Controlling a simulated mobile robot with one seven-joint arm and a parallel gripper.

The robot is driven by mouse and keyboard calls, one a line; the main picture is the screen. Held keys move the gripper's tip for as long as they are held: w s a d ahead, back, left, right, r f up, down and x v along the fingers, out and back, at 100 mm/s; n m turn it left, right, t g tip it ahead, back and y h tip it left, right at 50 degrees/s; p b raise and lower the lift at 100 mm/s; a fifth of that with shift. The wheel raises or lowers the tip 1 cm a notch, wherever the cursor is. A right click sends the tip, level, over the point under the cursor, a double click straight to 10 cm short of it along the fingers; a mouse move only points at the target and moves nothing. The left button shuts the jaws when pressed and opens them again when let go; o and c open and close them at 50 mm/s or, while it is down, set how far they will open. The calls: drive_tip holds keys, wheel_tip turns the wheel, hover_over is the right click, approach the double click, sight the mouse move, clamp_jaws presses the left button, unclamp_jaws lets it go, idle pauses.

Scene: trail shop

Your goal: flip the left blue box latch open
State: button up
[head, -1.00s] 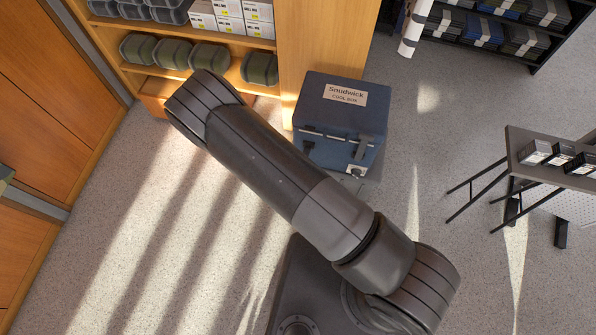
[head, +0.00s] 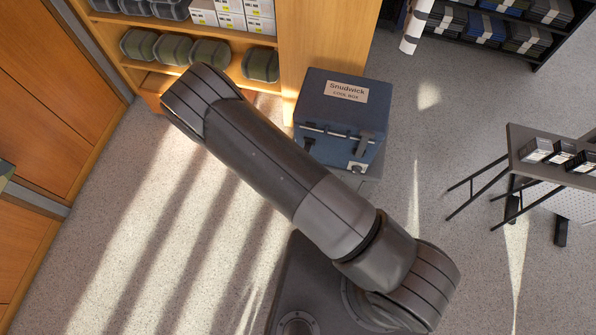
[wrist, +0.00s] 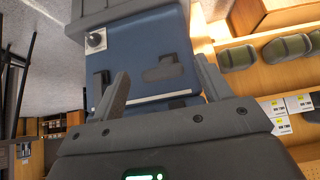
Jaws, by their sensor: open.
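The blue cool box (head: 325,117) stands upright by the shelf end, its lid shut and its latch side facing my arm. Its left latch (head: 308,145) and right latch (head: 362,147) are dark tabs on the front. The wrist view shows the box (wrist: 135,60) turned upside down, with the left latch (wrist: 162,73) between the lines of my fingers and the right latch (wrist: 101,84) partly behind one finger. My gripper (wrist: 163,85) is open and empty, facing the box front. Contact with the latch cannot be told. My arm hides the gripper in the head view.
The wooden shelf (head: 320,50) with green containers (head: 210,52) stands close beside the box at left. A grey metal knob (head: 357,168) sits low on the box front. A display table (head: 530,150) stands at right. Floor between them is clear.

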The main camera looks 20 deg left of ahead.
drive_tip(key=v, duration=0.9)
drive_tip(key=shift+s, duration=0.1)
drive_tip(key=w+d+r+g+y, duration=0.1)
drive_tip(key=w+d+r, duration=0.15)
drive_tip(key=r, duration=0.75)
drive_tip(key=w+d+r+g+y, duration=0.1)
drive_tip(key=w+r, duration=0.3)
drive_tip(key=r, duration=0.5)
drive_tip(key=w+d+r+g+y, duration=0.1)
drive_tip(key=w+d+r, duration=0.15)
drive_tip(key=r, duration=0.75)
drive_tip(key=s+d+r+h, duration=0.1)
drive_tip(key=s+d+r, duration=0.2)
drive_tip(key=d+r, duration=0.3)
drive_tip(key=s+d+r+h, duration=0.1)
drive_tip(key=s+d+r, duration=0.3)
drive_tip(key=d+r, duration=0.2)
drive_tip(key=s+d+r+t+h, duration=0.1)
drive_tip(key=s+d+r, duration=0.3)
drive_tip(key=d, duration=0.5)
wheel_tip(320, 180, up, 2)
drive_tip(key=shift+s+r, duration=0.15)
drive_tip(key=shift+s, duration=0.1)
